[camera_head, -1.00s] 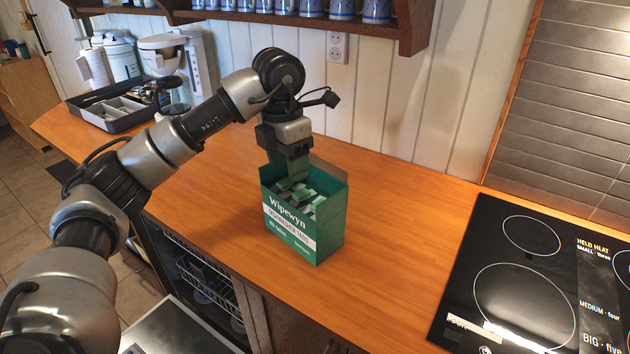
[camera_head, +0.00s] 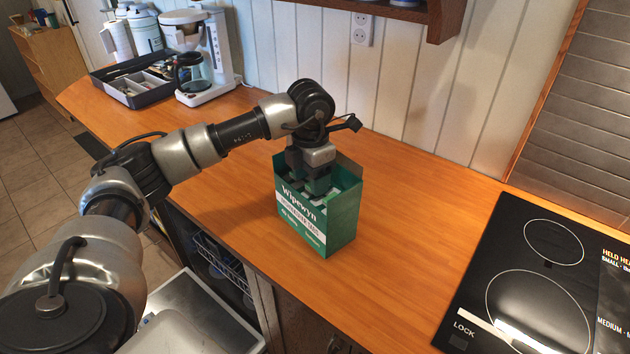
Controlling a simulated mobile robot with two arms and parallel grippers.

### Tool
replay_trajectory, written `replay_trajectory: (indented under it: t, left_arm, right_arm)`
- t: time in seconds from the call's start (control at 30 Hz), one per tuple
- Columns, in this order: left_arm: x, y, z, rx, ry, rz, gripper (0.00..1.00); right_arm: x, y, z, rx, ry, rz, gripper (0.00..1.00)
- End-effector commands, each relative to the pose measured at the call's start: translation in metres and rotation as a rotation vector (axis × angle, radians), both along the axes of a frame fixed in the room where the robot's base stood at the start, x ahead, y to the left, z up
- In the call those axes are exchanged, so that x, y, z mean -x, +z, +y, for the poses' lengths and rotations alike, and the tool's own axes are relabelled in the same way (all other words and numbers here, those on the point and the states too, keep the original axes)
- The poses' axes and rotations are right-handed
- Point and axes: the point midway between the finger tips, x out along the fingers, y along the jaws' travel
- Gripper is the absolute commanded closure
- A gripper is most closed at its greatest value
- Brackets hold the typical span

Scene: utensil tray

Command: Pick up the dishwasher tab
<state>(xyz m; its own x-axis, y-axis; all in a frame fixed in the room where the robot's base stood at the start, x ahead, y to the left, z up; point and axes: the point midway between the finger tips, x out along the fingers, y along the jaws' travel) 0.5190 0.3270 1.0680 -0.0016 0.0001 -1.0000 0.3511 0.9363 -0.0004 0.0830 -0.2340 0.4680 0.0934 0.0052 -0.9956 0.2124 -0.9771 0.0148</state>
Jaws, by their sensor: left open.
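The green Wipewyn box (camera_head: 338,222) stands upright and open-topped on the wooden counter. Its back and side flaps are raised. Several dishwasher tabs (camera_head: 294,188) show inside near the rim as small pale and green pieces; most are hidden by the box wall and my gripper. My left gripper (camera_head: 309,188) points down into the open top of the box, its fingertips among or just above the tabs. It is open; I cannot tell whether a tab lies between the fingers. My right gripper is not in view.
A black cooktop (camera_head: 530,285) lies at the right. A dark utensil tray (camera_head: 134,82) and a white coffee maker (camera_head: 201,55) stand at the back left. The wooden counter (camera_head: 410,220) is clear around the box. An open dishwasher (camera_head: 190,305) is below its front edge.

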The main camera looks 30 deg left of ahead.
Motion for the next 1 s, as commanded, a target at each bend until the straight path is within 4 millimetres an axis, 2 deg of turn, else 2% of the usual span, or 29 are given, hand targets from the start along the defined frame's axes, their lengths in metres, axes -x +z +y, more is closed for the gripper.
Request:
replay_trajectory:
  t: [0.13, 0.37, 0.7, 1.0]
  left_arm:
    - [0.0003, -0.0127, 0.0004, 0.0, 0.001, 0.001, 0.43]
    - [0.0, -0.0146, 0.0004, 0.0, 0.001, -0.001, 0.43]
    - [-0.0002, -0.0142, 0.0005, -0.001, 0.001, -0.001, 0.95]
    - [-0.0003, -0.0123, 0.0003, 0.0, 0.001, -0.002, 0.96]
  right_arm:
    - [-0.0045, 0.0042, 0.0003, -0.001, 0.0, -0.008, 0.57]
    - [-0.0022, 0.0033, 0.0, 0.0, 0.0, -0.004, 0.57]
    - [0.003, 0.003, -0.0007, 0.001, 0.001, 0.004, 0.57]
    - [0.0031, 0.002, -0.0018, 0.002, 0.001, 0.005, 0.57]
